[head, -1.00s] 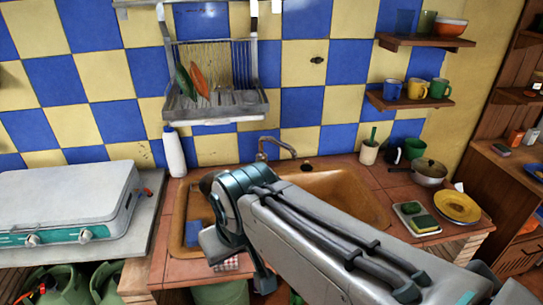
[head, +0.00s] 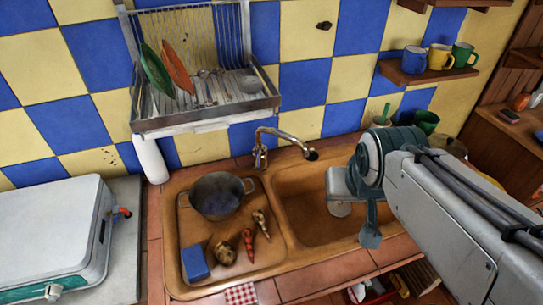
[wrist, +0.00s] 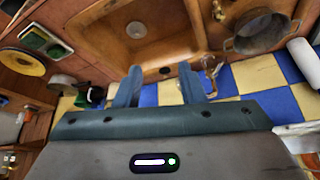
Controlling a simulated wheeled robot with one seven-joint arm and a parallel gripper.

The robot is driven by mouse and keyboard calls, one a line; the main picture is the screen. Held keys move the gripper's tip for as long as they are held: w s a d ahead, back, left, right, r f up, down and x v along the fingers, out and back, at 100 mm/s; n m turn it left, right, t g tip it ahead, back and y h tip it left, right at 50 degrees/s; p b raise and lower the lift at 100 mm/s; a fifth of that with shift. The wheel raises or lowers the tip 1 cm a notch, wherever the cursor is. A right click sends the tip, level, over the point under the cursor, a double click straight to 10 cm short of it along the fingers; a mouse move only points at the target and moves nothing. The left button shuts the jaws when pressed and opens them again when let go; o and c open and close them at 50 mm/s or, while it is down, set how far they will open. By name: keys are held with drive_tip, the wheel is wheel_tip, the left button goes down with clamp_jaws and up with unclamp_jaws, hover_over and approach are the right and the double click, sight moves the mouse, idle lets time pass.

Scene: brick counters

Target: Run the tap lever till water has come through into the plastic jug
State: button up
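The tap (head: 283,137) is a curved metal spout at the back of the sink, with its body (head: 260,152) on the left. I cannot make out its lever clearly. The spout end hangs at the back of the brown right basin (head: 300,215). The tap also shows in the wrist view (wrist: 210,66). My gripper (wrist: 160,74) is open and empty over the right basin, apart from the tap. In the head view my own arm hides part of that basin. A green vessel (head: 426,121) stands behind my arm; I cannot tell whether it is the plastic jug.
A pot (head: 217,195), a blue sponge (head: 194,262) and several vegetables (head: 248,240) lie on the sink's left side. A white bottle (head: 150,160) stands behind it. A dish rack (head: 205,113) hangs above, and a stove (head: 55,235) is at left. Mugs (head: 439,57) stand on a shelf.

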drive_tip(key=w+f+m+t+y+b, duration=0.1)
drive_tip(key=w+f+m+t+b, duration=0.25)
drive_tip(key=w+f, duration=0.45)
drive_tip(key=w+f+m+t+b, duration=0.2)
drive_tip(key=w+f+b, duration=0.15)
drive_tip(key=w, duration=0.75)
drive_tip(key=w+a+f+m+t+y+b, duration=0.25)
drive_tip(key=w+a+f+y+b, duration=0.3)
drive_tip(key=a+f+y, duration=0.55)
drive_tip(key=w+a+f+h+p, duration=0.1)
drive_tip(key=w+a+f, duration=0.1)
drive_tip(key=w+a, duration=0.6)
drive_tip(key=shift+w+a+m, duration=0.3)
drive_tip(key=shift+w, duration=0.5)
drive_tip(key=shift+r+g+p, duration=0.1)
drive_tip(key=shift+g+p, duration=0.2)
clamp_jaws()
